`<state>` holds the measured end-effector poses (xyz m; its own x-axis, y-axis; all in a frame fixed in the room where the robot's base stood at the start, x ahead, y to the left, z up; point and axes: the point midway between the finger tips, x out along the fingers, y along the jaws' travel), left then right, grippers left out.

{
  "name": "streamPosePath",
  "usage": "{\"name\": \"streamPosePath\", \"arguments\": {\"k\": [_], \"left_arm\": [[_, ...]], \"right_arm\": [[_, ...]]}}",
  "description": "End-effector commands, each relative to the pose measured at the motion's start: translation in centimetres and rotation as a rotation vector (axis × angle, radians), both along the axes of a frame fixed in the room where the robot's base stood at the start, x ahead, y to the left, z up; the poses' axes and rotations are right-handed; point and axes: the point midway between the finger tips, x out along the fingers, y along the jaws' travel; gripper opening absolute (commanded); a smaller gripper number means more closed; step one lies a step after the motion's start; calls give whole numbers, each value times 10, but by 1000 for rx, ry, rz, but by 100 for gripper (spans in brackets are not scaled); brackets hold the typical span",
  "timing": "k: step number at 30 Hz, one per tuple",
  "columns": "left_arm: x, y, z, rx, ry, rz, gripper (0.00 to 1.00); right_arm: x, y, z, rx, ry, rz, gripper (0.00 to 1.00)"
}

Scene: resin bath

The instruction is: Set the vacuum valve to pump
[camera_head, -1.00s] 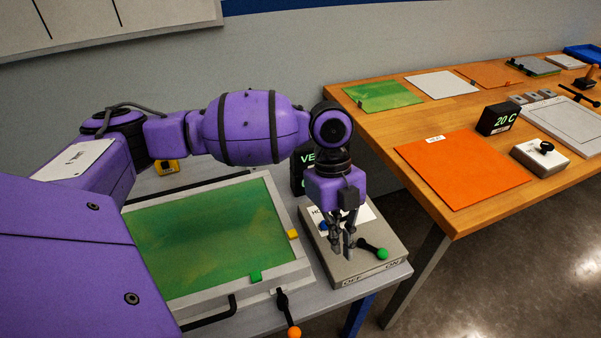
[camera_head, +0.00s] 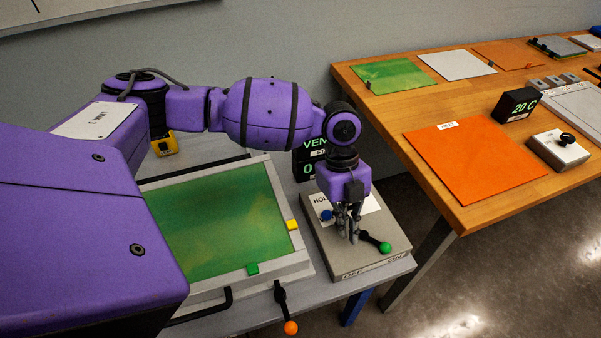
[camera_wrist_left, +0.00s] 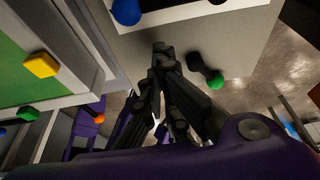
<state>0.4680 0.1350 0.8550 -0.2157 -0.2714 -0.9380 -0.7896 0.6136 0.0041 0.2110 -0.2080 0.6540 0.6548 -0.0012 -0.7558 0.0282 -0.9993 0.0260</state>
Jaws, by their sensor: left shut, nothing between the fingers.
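A grey control box (camera_head: 345,265) stands at the right end of the grey bench. It carries a white card with a partly hidden "HOL..." label. A blue knob (camera_head: 326,215) sits at its left; it also shows in the left wrist view (camera_wrist_left: 126,11). A black lever with a green ball (camera_head: 385,247) lies by the "OFF" and "ON" marks, pointing between them. My left gripper (camera_head: 350,238) points down over the box, shut and empty, between the blue knob and the green-ball lever. A black display (camera_head: 308,160) behind reads "VEN...", partly hidden by my arm. My right gripper is out of view.
A framed green panel (camera_head: 220,225) lies left of the box, with an orange-ball lever (camera_head: 290,327) at its front. A wooden table (camera_head: 455,212) at the right holds an orange sheet (camera_head: 475,165) and a "20 C" display (camera_head: 517,104). A floor gap separates bench and table.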

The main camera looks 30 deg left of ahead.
Motion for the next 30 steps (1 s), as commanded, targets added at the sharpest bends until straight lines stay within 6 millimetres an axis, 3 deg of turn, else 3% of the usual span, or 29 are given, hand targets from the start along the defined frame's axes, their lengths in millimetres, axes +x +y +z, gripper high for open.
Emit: {"name": "streamPosePath", "arguments": {"k": [3,9,19,30], "left_arm": [[12,11,1,1,-7,1,0],[17,18,0,-1,-8,-3,0],[17,18,0,-1,-8,-3,0],[15,15,-1,-1,-6,-34,0]], "right_arm": [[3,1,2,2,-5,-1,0],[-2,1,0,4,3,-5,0],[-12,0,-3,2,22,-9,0],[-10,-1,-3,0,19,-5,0]]}}
